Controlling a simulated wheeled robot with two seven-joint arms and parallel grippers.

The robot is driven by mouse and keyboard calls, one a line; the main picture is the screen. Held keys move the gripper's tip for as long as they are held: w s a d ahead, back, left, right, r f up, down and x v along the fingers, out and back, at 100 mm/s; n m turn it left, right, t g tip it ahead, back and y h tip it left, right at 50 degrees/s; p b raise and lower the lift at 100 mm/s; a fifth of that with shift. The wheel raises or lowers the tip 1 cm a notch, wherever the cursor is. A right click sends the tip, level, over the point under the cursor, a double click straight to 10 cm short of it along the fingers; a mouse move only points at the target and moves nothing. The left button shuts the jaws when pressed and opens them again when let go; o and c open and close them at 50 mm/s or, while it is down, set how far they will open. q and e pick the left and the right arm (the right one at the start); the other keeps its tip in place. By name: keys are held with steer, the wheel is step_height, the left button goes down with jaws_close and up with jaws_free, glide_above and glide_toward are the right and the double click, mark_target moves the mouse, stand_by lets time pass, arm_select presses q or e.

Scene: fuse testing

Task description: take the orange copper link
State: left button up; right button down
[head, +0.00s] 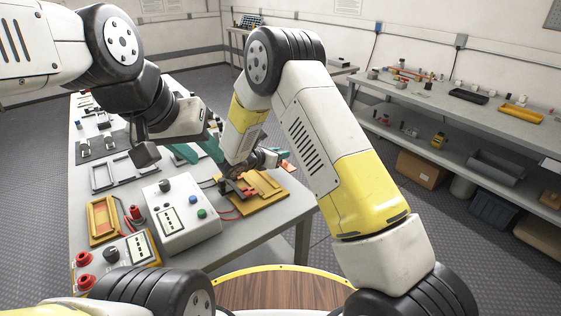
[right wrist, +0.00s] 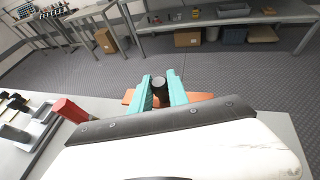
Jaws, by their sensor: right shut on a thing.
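The orange copper link (right wrist: 199,97) shows in the right wrist view as a flat orange strip sticking out on both sides of my right gripper's teal fingers (right wrist: 162,92). A dark round knob (right wrist: 159,82) stands between those fingers, and the gripper is shut on the link there. In the head view my right gripper is mostly hidden by its wrist, and the orange link (head: 287,167) shows beyond it, over the table's right edge. My left gripper (head: 200,150) hangs above the table with its teal fingers apart and nothing visible between them.
A yellow-brown fixture board (head: 273,191) lies near the table's right edge, beside a white meter box (head: 178,215) with buttons. An orange-framed tray (head: 103,222) and a red-knobbed panel (head: 140,250) are at the front left. A wall bench (head: 450,105) stands at the right.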

steer(key=shift+r, duration=2.55)
